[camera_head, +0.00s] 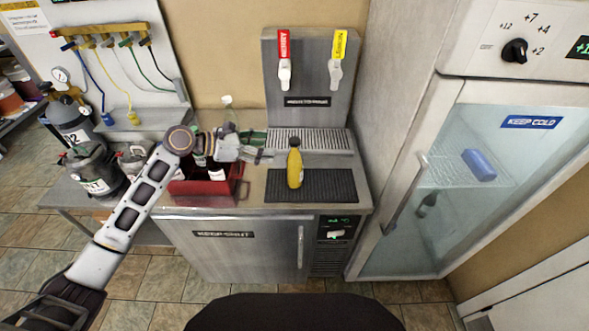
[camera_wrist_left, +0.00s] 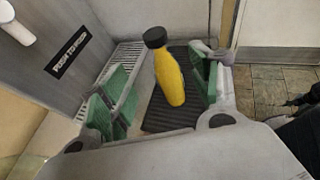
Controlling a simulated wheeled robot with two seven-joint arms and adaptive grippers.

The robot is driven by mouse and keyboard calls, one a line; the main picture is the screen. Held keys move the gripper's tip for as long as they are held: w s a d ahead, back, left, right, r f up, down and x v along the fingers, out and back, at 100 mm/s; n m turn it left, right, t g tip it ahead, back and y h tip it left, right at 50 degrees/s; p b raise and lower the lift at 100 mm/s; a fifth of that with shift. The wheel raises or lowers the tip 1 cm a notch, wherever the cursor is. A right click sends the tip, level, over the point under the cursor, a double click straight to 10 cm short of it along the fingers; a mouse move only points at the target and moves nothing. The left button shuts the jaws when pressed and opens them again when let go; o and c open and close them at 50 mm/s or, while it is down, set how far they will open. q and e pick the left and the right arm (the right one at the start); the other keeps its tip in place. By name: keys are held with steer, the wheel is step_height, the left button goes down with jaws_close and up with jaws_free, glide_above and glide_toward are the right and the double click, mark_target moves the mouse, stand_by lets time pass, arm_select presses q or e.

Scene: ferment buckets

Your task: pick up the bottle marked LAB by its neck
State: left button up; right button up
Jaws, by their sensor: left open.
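A yellow bottle (camera_head: 295,168) with a dark cap stands upright on a black ribbed mat (camera_head: 335,185) on the steel counter. I cannot read a LAB mark on it in either view. My left gripper (camera_head: 257,148) is open and empty, left of the yellow bottle and apart from it. In the left wrist view, the yellow bottle (camera_wrist_left: 169,80) appears between the spread green-padded fingers (camera_wrist_left: 160,90), beyond them. Dark bottles stand in a red crate (camera_head: 207,188), partly hidden by my left wrist. My right gripper is not in view.
A clear bottle (camera_head: 229,110) stands behind my left gripper. A drip grate (camera_head: 310,141) and the tap panel (camera_head: 308,75) with red and yellow handles are behind the mat. The glass-door fridge (camera_head: 445,180) stands right of the counter. Grey canisters (camera_head: 90,175) stand at left.

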mark_target(291, 150)
arm_select(q)
steer(key=shift+x, duration=2.9)
steer(key=shift+p+x, duration=0.7)
steer(key=shift+x, duration=1.2)
steer(key=shift+w+d+f, duration=0.25)
steer(key=shift+w+d, duration=0.05)
steer(key=shift+d, duration=0.25)
jaws_close()
steer(key=shift+r, duration=0.1)
